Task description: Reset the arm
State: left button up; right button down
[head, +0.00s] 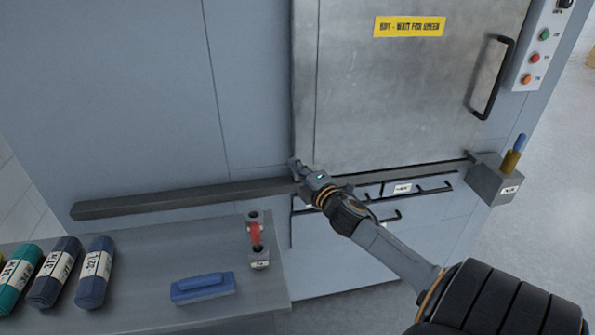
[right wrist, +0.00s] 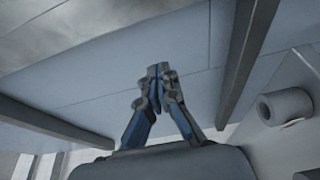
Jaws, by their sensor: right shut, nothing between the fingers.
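My right arm (head: 395,258) reaches in from the lower right of the head view. My right gripper (head: 299,166) is at its end, in front of the grey washer front, near the lower left corner of the metal door (head: 405,95). In the right wrist view the fingers (right wrist: 159,72) meet at their tips, with nothing between them. From the head view I cannot tell whether the gripper touches the rail (head: 190,199) behind it. My left gripper is not in view.
A grey table (head: 150,285) at lower left holds several labelled rolls (head: 96,272), a blue block (head: 203,287) and a red-handled item (head: 256,235). The door has a black handle (head: 492,78). A grey box (head: 497,182) and button panel (head: 540,45) are at right. Right floor is clear.

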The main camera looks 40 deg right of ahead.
jog(key=s+a+f+m+g, duration=0.25)
jog(key=s+f, duration=0.25)
jog(key=f, duration=0.9)
jog(key=s+a+f+m+g, duration=0.1)
jog(key=s+f+m+g, duration=0.3)
jog(key=f, duration=0.9)
jog(key=s+a+f+m+g, duration=0.15)
jog(key=s+f, duration=0.55)
jog(key=f, duration=0.7)
jog(key=s+a+f+m+g+y, duration=0.1)
jog(key=s+a+f+g, duration=0.2)
jog(key=s+a+f, duration=0.3)
jog(key=s+a+f+m+g+y+b, duration=0.1)
jog(key=s+a+f, duration=0.6)
jog(key=s, duration=0.8)
jog(key=s+a+f+m+g+y, duration=0.1)
jog(key=s+a+f+m+g, duration=0.2)
jog(key=s+a+f, duration=0.3)
jog(key=s+f+g, duration=0.1)
jog(key=s+f, duration=0.1)
jog(key=s, duration=0.2)
jog(key=shift+s+a+g+y, duration=0.3)
jog(key=shift+s+a+y, duration=0.05)
jog(key=shift+s+y, duration=0.05)
jog(key=shift+s+d, duration=0.1)
